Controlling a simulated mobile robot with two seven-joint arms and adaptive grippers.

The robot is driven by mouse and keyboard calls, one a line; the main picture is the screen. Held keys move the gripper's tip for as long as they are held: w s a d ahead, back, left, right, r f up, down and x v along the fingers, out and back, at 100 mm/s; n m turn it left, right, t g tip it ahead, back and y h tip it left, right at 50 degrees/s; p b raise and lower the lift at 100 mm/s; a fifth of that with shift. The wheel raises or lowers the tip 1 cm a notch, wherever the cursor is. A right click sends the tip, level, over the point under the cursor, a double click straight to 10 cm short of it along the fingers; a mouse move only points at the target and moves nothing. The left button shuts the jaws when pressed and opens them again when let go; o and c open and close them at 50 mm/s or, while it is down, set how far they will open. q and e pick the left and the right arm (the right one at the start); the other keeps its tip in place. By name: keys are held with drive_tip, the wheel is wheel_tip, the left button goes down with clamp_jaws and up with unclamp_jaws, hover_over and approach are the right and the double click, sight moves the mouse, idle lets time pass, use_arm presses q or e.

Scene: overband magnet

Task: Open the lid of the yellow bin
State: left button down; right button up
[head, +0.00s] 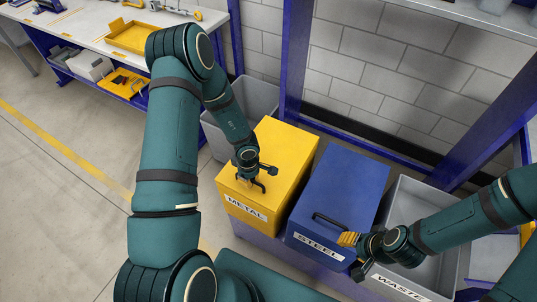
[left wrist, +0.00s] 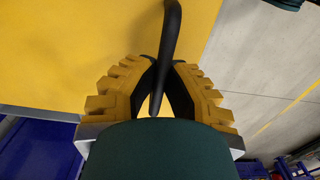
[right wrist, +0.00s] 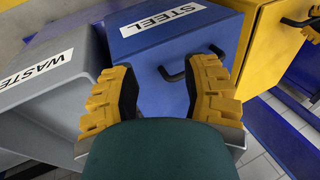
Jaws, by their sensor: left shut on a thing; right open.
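The yellow bin (head: 276,160) labelled METAL stands closed, with its lid down, left of the blue bin. My left gripper (head: 256,182) is over the front part of its lid. In the left wrist view, its yellow-padded fingers (left wrist: 158,92) are shut on the black lid handle (left wrist: 171,45), which passes between them. The yellow lid surface (left wrist: 70,50) lies behind. My right gripper (head: 352,255) is open and empty in front of the blue bin. In the right wrist view its fingers (right wrist: 165,95) are apart, with the yellow bin (right wrist: 272,50) beyond at upper right.
The blue STEEL bin (head: 340,190) with a black handle is closed beside the yellow one. An open grey WASTE bin (head: 405,200) is at right. Another grey bin (head: 252,97) stands behind the yellow bin. Blue posts (head: 296,50) and a brick wall rise behind.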

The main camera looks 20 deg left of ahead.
use_arm(q)
drive_tip(key=shift+w+r+p, duration=0.25)
drive_tip(key=shift+r+p, duration=0.7)
drive_tip(key=shift+p, duration=0.1)
drive_tip(key=r+p, duration=0.2)
drive_tip(key=p, duration=0.1)
drive_tip(key=shift+w, duration=0.2)
drive_tip(key=r+p, duration=0.2)
drive_tip(key=p, duration=0.1)
drive_tip(key=shift+w, duration=0.25)
use_arm(e)
wheel_tip(320, 180, up, 9)
drive_tip(key=w, duration=0.2)
drive_tip(key=shift+d+t, duration=0.2)
drive_tip(key=shift+t, duration=0.1)
drive_tip(key=shift+f, duration=0.1)
use_arm(q)
drive_tip(key=c, duration=1)
unclamp_jaws()
